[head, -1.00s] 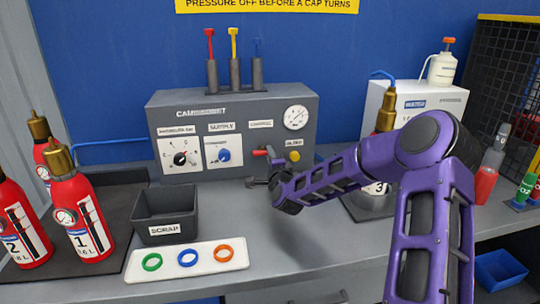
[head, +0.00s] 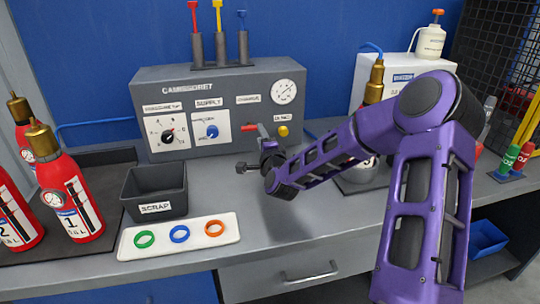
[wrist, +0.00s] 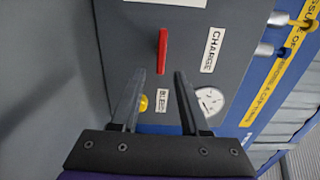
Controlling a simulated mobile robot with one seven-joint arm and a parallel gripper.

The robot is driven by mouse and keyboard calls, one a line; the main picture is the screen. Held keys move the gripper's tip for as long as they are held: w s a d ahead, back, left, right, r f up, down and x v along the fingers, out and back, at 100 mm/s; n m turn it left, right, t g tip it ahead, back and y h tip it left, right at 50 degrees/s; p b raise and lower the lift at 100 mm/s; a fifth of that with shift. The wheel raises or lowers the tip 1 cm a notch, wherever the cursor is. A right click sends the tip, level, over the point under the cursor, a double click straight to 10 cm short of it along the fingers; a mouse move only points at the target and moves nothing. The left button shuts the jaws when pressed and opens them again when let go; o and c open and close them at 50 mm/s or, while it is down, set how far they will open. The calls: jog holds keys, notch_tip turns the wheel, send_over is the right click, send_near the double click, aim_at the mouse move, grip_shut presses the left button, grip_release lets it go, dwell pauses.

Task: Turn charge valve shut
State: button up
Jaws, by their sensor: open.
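The charge valve's red lever (head: 249,127) is on the front of the grey cabinet (head: 205,78), under the CHARGE label. It lies roughly level, its red end to the left. In the wrist view the red lever (wrist: 162,50) stands beyond the fingertips, in line with the gap between them. My gripper (head: 243,167) is open and empty, in front of and below the lever, apart from it. In the wrist view my gripper (wrist: 160,73) shows both fingers spread with nothing between them. My arm hides part of the bench to the right.
A yellow bleed button (head: 283,131) and a gauge (head: 288,92) sit right of the lever. The supply knob (head: 211,131) is to its left. A scrap bin (head: 155,191), a white tray (head: 205,235) with rings and red extinguishers (head: 72,195) stand left.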

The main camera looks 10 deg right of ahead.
jog(key=s, duration=1.3)
jog(key=shift+p, duration=0.35)
